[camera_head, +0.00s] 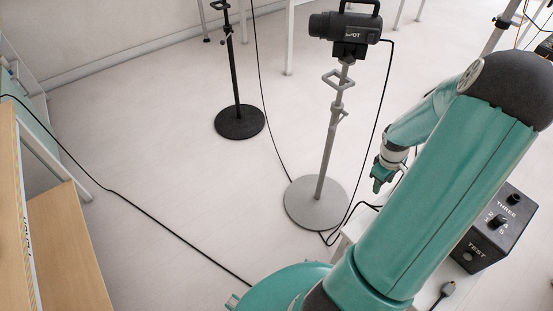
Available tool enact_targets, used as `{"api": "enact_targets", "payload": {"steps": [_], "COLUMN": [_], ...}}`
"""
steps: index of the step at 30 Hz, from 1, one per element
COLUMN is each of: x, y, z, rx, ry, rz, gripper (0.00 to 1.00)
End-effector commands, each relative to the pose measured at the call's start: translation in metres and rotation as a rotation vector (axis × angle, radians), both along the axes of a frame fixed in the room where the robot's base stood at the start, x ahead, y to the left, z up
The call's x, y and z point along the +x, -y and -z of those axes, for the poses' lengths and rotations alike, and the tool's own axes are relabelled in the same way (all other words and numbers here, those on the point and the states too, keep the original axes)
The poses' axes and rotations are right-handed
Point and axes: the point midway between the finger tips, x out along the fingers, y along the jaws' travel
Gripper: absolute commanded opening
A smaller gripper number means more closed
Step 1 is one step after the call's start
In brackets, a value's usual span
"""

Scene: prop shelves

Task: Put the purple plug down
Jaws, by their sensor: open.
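My gripper (379,184), teal, hangs at the end of my arm right of the grey stand's pole. It looks small here, and nothing can be made out between its fingers. No clearly purple plug shows. A greyish plug (447,289) with a dark cable lies on the white table (425,297) at the lower right, in front of the black box and apart from my gripper. My large arm link hides part of the table.
A black box (497,225) with knobs, marked THREE and TEST, stands on the table. A spotlight (345,30) tops a grey stand (312,203). A black stand (239,122) is farther back. Cables cross the floor. Wooden furniture (65,250) is at the left.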

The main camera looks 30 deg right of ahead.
Motion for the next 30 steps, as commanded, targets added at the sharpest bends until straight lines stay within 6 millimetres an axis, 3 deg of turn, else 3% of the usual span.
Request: {"api": "enact_targets", "payload": {"steps": [1,6,15,23,30], "x": [0.013,0.044,0.082,0.088,0.071], "y": [-0.010,-0.047,-0.134,-0.220,-0.300], "z": [-0.020,-0.076,-0.166,-0.230,-0.275], "rx": [-0.030,-0.106,-0.196,-0.199,-0.118], "ry": [-0.004,0.005,0.104,0.248,0.397], "rz": [-0.007,0.011,0.053,0.089,0.115], "gripper": [0.48,0.48,0.48,0.48,0.48]}}
